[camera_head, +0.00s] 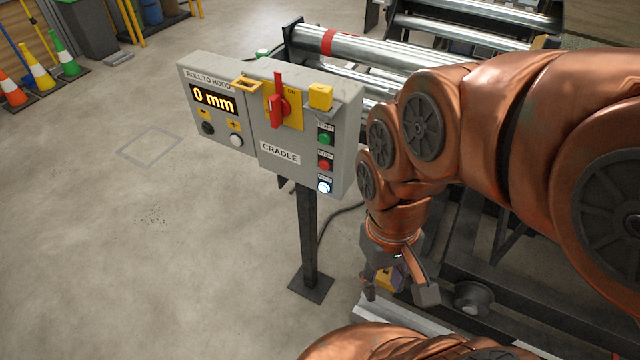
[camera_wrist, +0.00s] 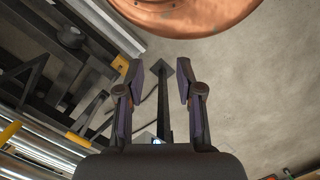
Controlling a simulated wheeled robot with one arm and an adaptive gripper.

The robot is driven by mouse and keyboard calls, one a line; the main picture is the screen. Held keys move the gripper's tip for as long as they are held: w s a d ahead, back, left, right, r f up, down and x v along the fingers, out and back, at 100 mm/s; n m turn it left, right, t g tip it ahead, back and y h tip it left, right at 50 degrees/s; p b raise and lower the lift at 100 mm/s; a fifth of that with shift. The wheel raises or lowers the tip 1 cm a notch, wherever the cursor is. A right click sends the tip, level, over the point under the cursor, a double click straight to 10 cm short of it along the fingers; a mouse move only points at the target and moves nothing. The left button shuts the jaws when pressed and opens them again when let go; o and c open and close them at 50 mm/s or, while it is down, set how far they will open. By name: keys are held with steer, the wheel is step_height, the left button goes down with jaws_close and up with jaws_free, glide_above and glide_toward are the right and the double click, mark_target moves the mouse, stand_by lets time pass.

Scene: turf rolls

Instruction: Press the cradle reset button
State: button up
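The grey cradle control box (camera_head: 235,150) stands on a dark post, with its label "CRADLE" facing me. A column of buttons is at its right edge: green on top, red in the middle, and a lit white-blue button (camera_head: 323,186) at the bottom, its label too small to read surely. My gripper (camera_head: 398,290) hangs below and to the right of the box, apart from it. In the wrist view my gripper's fingers (camera_wrist: 160,88) are spread and empty. A small bright spot beyond the gripper's palm there may be the lit button.
The box also carries a red rotary switch (camera_head: 278,100) and a "0 mm" display (camera_head: 213,99). The post (camera_head: 308,235) shows between the fingers in the wrist view (camera_wrist: 163,100). Metal rollers (camera_head: 380,50) and dark framing lie behind and right. Floor at left is mostly clear.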

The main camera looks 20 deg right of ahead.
jaws_close()
stand_by(1.3)
